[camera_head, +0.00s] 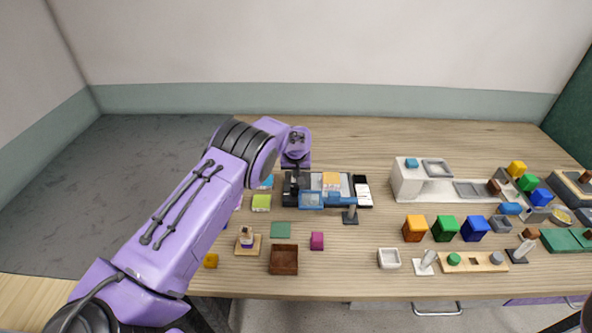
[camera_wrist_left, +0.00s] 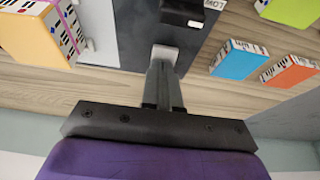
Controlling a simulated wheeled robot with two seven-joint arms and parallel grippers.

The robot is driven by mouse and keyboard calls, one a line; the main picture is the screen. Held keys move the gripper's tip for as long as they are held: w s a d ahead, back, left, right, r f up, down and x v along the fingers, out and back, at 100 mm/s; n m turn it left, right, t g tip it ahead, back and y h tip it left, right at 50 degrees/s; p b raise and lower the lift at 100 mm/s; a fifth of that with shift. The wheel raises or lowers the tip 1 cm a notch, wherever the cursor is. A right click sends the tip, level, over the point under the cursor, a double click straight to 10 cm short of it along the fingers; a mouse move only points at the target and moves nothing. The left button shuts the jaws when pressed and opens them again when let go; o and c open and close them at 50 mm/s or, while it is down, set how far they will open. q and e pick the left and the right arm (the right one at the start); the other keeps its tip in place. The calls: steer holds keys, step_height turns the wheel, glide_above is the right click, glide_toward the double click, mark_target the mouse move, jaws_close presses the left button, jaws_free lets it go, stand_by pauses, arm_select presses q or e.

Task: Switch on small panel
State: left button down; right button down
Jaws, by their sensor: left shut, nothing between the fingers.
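The small panel shows in the left wrist view as a dark grey plate (camera_wrist_left: 135,45) with a raised black block (camera_wrist_left: 188,14) and a white label reading "LOW" beside it. In the head view the dark panel (camera_head: 291,190) lies at the back middle of the table, partly hidden by my arm. My left gripper (camera_wrist_left: 165,55) is shut and empty, its fingertips over the plate just short of the black block. I cannot tell whether they touch the plate. My right gripper is out of view.
Orange (camera_wrist_left: 289,70) and blue (camera_wrist_left: 239,59) labelled boxes stand right of the panel in the wrist view; a yellow-orange box (camera_wrist_left: 35,28) is at left.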

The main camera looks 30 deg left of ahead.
arm_select(q)
step_height(320, 180, up, 4)
steer(key=p, duration=0.4)
steer(key=shift+s, duration=0.15)
steer(key=b+v, duration=0.4)
steer(key=v, duration=0.6)
steer(key=shift+s+d, duration=0.2)
steer(key=shift+w, duration=0.1)
